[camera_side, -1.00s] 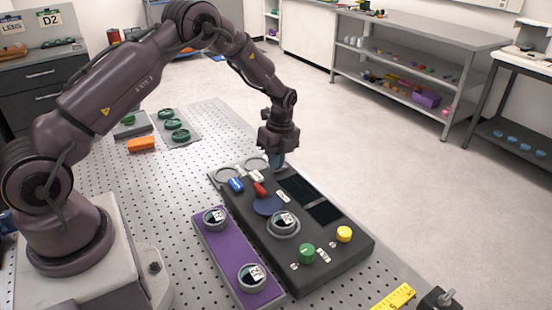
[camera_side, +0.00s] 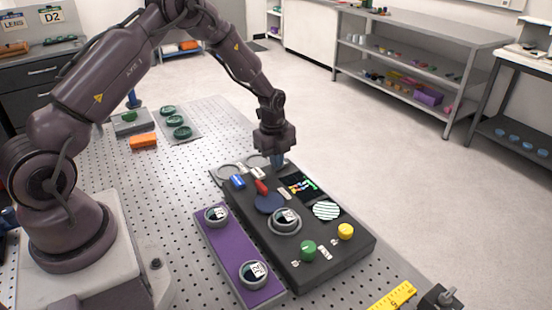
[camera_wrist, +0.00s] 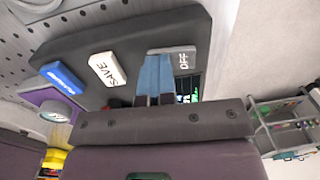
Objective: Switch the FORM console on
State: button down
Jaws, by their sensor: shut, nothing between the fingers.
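The dark grey console (camera_side: 330,265) lies on the perforated table. Its upper screen (camera_side: 298,186) shows coloured blocks and its lower screen (camera_side: 326,211) shows pale stripes, so both are lit. My gripper (camera_side: 277,160) is shut and empty, pointing down at the console's far edge. In the wrist view its blue fingertips (camera_wrist: 160,85) cover part of a grey piece with a plate marked OFF (camera_wrist: 183,62). Whether the tips touch it, I cannot tell. The name FORM is not readable. A white SAVE label (camera_wrist: 108,69) sits beside the fingers.
The console also carries a blue button (camera_side: 237,181), a red part (camera_side: 261,188), a green knob (camera_side: 308,250) and a yellow knob (camera_side: 345,231). A purple plate (camera_side: 228,257) with round pieces lies along its left. Free table lies left of it.

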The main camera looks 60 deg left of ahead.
aim_at(272, 171)
jog(key=shift+w+f, duration=0.1)
jog(key=shift+w, duration=0.55)
notch_tip(272, 171, up, 13)
jog(key=s, duration=0.2)
jog(key=s+d+r+n+t, duration=0.1)
jog(key=s+d+r+n, duration=0.3)
jog(key=s, duration=0.4)
jog(key=s+d+r+n+t, duration=0.2)
jog(key=s+d+r+n, duration=0.2)
jog(key=s+r+n, duration=0.3)
jog(key=s+d+r+n+t, duration=0.1)
jog(key=s+d+r+n, duration=0.4)
jog(key=s, duration=0.4)
jog(key=shift+s+r+n+t, duration=0.3)
jog(key=shift+r+n+t, duration=0.15)
jog(key=shift+n, duration=0.55)
